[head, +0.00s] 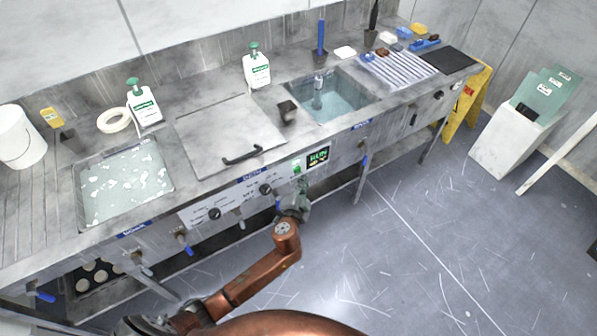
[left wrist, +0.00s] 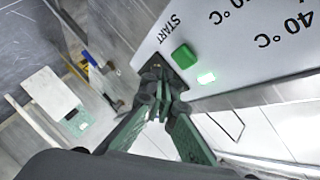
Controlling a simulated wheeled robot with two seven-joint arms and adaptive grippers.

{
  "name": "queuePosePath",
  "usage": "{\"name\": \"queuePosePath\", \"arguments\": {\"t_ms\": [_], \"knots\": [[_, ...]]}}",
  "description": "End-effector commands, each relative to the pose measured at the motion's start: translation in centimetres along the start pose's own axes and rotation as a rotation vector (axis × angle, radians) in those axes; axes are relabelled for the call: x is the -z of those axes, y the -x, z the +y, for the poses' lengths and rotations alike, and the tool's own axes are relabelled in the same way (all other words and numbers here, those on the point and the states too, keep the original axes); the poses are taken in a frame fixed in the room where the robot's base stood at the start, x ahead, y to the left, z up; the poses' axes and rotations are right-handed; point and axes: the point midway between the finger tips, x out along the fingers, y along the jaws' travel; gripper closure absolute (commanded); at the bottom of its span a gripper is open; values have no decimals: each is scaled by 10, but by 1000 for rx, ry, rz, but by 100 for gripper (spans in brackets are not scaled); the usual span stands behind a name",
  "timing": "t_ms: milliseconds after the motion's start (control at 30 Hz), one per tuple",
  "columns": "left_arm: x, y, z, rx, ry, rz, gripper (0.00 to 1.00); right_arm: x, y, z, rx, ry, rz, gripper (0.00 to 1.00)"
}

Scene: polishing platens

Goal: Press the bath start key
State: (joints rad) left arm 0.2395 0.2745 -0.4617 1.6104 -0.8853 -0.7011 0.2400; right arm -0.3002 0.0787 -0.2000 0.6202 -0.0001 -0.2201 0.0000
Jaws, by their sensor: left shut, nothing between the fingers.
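The green bath start key (left wrist: 184,56) sits on the pale control panel, beside the word START in the left wrist view. In the head view the green key (head: 297,168) is on the bench front, left of a display (head: 318,157) that reads RUN. In the head view the left gripper (head: 302,191) is just below the key. My right gripper is not in view.
A handled lid (head: 228,130) covers the middle bath, with open basins (head: 172,185) on either side. Black knobs (head: 265,189) and blue-handled valves (head: 183,240) stick out from the bench front. The floor to the right is mostly clear.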

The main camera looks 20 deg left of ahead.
Motion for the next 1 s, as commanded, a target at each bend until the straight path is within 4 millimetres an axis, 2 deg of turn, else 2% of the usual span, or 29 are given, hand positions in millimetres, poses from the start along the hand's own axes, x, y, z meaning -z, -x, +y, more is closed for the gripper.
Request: {"name": "queuePosePath", "arguments": {"t_ms": [400, 1000], "knots": [[20, 26, 19, 0, 2, 0, 100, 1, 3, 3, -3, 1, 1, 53], [20, 27, 19, 1, 1, 0, 100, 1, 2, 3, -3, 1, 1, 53]]}}
